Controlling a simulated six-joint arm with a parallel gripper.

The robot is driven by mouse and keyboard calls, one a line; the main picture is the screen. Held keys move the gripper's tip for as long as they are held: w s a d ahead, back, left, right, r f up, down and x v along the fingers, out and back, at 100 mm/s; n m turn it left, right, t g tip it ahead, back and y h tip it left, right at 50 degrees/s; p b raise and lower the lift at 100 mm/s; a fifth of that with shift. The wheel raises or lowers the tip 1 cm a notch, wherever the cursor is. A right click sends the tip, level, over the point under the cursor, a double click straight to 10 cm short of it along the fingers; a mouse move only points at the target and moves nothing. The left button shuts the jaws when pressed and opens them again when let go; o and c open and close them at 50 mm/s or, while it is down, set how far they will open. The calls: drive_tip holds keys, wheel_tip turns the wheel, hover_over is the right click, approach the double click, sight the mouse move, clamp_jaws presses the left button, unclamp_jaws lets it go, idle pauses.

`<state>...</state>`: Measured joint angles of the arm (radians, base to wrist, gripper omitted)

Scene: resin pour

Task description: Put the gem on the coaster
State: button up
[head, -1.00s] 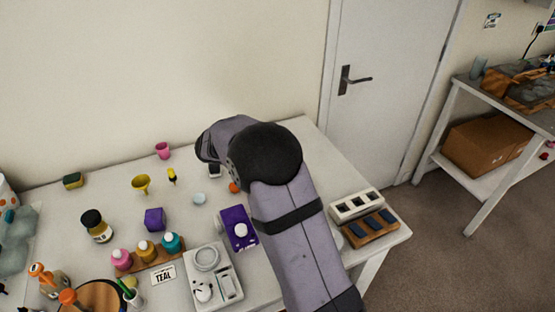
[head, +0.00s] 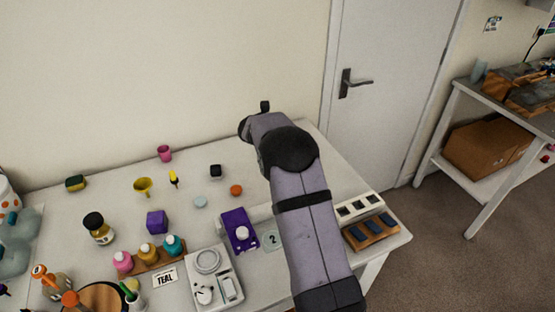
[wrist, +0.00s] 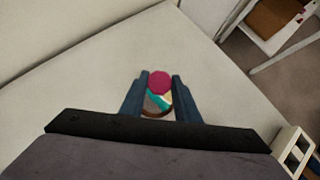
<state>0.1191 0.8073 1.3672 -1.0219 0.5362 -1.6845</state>
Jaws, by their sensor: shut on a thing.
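My gripper (wrist: 161,76) shows in the wrist view, its two blue-grey fingers shut on a magenta, round-looking gem (wrist: 158,81). Between the fingers, behind the gem, part of a round coaster (wrist: 154,104) shows, with teal, pale and grey patches and a brown rim. The fingers cover its sides. I cannot tell how high the gem is above it or whether they touch. In the head view my arm hides the gripper's fingers, the gem and the coaster.
A purple device (head: 238,229) and a white scale (head: 214,278) stand nearer. A white slotted tray (head: 358,206) is at the right edge. The white table (wrist: 90,90) is bare around my gripper.

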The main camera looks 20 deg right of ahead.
drive_tip(key=shift+f, duration=3.25)
drive_tip(key=shift+f, duration=0.15)
drive_tip(key=o, duration=1.1)
drive_tip(key=shift+s+a+r, duration=0.1)
drive_tip(key=shift+a+r, duration=0.15)
drive_tip(key=shift+r, duration=0.2)
drive_tip(key=b+v, duration=0.2)
drive_tip(key=v, duration=0.9)
drive_tip(key=shift+s+r, duration=0.1)
drive_tip(key=shift+s, duration=0.1)
